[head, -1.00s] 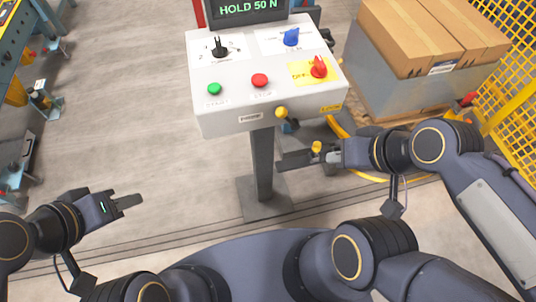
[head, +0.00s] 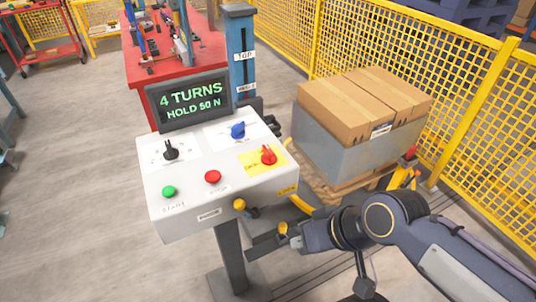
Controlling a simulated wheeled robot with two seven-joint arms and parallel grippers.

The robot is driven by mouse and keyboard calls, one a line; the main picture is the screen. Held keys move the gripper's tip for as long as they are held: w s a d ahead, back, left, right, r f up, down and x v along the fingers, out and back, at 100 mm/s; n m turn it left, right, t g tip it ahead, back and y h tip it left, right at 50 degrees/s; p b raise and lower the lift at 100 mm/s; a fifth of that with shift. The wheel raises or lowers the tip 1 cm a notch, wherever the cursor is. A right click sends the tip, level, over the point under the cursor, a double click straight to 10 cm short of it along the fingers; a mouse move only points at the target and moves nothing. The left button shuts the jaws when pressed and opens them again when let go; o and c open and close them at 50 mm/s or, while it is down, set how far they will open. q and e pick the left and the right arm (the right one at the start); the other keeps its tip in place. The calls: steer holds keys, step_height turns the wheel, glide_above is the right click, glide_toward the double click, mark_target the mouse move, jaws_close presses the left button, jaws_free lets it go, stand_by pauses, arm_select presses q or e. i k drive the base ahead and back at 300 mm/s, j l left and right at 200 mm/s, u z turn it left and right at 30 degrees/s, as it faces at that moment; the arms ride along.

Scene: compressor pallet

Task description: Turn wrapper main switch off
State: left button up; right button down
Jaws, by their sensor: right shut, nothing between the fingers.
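The wrapper's white control box (head: 180,208) stands on a grey post in the middle of the head view. The main switch (head: 268,155) is a red rotary knob on a yellow plate at the box's right side. My right gripper (head: 255,250) is shut and empty, below the box's front edge and beside the post, apart from the switch. A small yellow knob (head: 239,205) sits on the box's front face. My left gripper is out of the picture.
The panel also has a black selector (head: 170,150), a blue knob (head: 238,130), a green button (head: 169,192) and a red button (head: 213,177). A display (head: 190,102) reads "4 TURNS HOLD 50 N". A pallet load with cartons (head: 365,105) and a yellow mesh fence (head: 390,45) stand right.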

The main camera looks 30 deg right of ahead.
mark_target(269, 157)
steer(key=k+l, duration=0.2)
steer(key=l+u, duration=0.3)
steer(key=k+l+u, duration=0.1)
steer(key=l+u, duration=0.2)
steer(key=l, duration=0.2)
steer(key=i+l+u, duration=0.1)
steer(key=l+u, duration=0.35)
steer(key=j, duration=0.1)
